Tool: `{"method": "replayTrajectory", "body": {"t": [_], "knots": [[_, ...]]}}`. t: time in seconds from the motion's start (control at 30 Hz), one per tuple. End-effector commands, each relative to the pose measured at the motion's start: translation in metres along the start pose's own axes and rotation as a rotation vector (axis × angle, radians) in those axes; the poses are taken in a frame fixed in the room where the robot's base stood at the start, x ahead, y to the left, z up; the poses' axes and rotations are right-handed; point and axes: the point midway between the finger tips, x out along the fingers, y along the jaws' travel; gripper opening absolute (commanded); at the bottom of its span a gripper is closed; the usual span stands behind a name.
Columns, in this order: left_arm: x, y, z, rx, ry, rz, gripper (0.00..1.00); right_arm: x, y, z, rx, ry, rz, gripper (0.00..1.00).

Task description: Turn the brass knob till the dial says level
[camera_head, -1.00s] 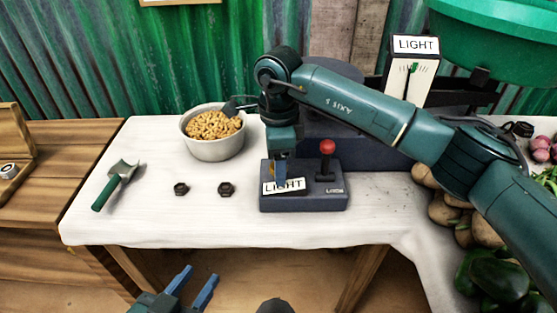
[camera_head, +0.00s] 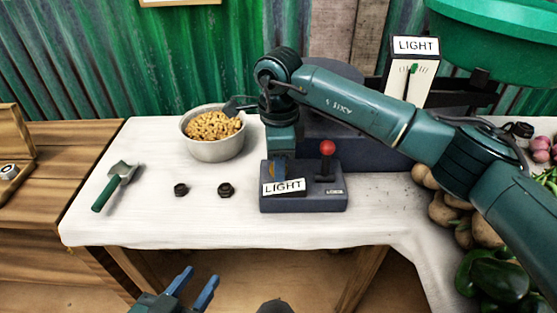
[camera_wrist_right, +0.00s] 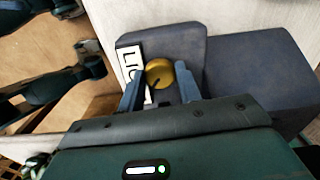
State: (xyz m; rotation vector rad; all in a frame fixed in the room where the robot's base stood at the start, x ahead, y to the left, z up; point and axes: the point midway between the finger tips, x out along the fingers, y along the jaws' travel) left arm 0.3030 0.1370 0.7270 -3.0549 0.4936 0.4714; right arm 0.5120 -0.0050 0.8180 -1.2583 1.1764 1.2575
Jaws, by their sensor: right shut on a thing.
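The brass knob (camera_wrist_right: 160,73) sits on the grey control box (camera_head: 300,203), beside a white plate reading LIGHT (camera_head: 283,187). My right gripper (camera_wrist_right: 160,88) has one finger on either side of the knob and is shut on it. In the head view the right gripper (camera_head: 277,170) mostly hides the knob. The dial (camera_head: 425,70) at the back right has a plate above it reading LIGHT. Its dark needle leans a little right, its top close to the green mark. My left gripper (camera_head: 193,287) is open and empty in front of the table.
A red-topped lever (camera_head: 327,148) stands on the box, right of my right gripper. A bowl of nuts (camera_head: 216,150), a scoop (camera_head: 115,185) and two dark hex weights (camera_head: 181,190) lie left. Vegetables (camera_head: 500,275) crowd the right. The table's front left is clear.

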Motion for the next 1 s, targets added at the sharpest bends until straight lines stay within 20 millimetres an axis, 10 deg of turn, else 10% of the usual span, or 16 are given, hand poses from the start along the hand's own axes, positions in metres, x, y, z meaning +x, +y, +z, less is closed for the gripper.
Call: {"method": "replayTrajectory", "body": {"t": [1.0], "knots": [[0.0002,-0.0007,0.0,0.003,0.0,-0.001,0.36,-0.0003,-0.0004,-0.0001,0.676,0.0,0.0,0.11]]}}
